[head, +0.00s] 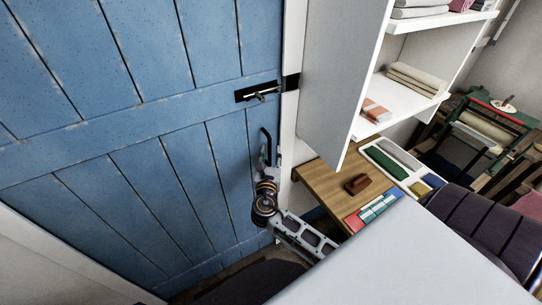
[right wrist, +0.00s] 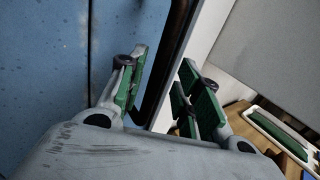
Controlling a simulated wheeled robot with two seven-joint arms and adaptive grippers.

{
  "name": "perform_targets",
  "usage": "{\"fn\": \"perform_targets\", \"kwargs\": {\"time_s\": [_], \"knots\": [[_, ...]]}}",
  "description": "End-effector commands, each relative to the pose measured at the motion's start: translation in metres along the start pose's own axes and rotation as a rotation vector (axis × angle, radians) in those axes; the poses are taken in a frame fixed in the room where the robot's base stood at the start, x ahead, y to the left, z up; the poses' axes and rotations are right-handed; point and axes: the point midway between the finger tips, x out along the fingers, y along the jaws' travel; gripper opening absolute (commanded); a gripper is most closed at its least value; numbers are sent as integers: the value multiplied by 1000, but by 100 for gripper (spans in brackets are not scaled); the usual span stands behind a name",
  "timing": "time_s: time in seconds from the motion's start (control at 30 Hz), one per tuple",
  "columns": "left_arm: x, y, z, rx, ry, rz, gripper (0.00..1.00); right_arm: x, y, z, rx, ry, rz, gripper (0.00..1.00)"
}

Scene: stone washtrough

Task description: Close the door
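The blue plank door (head: 130,130) fills the left of the head view and shows in the right wrist view (right wrist: 45,60). It looks flush or nearly flush with the white frame (head: 291,120); a small gap cannot be ruled out. A latch (head: 257,93) sits on the door near its right edge. Below it is a black pull handle (head: 265,141). My right gripper (head: 268,163) is at this handle. In the right wrist view its green-padded fingers (right wrist: 160,90) are apart, with the dark handle bar (right wrist: 168,70) between them; contact is unclear. My left gripper is out of view.
Right of the frame stand a grey cabinet panel (head: 338,70) and white shelves (head: 410,95) with folded cloths. Below is a wooden table (head: 325,185) with a brown block (head: 356,184) and trays. A dark slatted chair (head: 490,225) stands at the right.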

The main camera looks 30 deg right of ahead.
Motion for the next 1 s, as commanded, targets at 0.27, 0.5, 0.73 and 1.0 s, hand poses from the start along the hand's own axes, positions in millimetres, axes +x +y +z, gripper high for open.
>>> {"fn": "perform_targets", "kwargs": {"time_s": [0.27,0.5,0.73,1.0], "knots": [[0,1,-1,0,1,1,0,-16,0,-1,1,2,1,34],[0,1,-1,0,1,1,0,-46,0,0,1,2,1,34],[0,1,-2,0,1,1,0,-80,-1,-1,-1,3,0,34],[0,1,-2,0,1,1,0,-112,-2,-1,0,3,-1,34]]}}
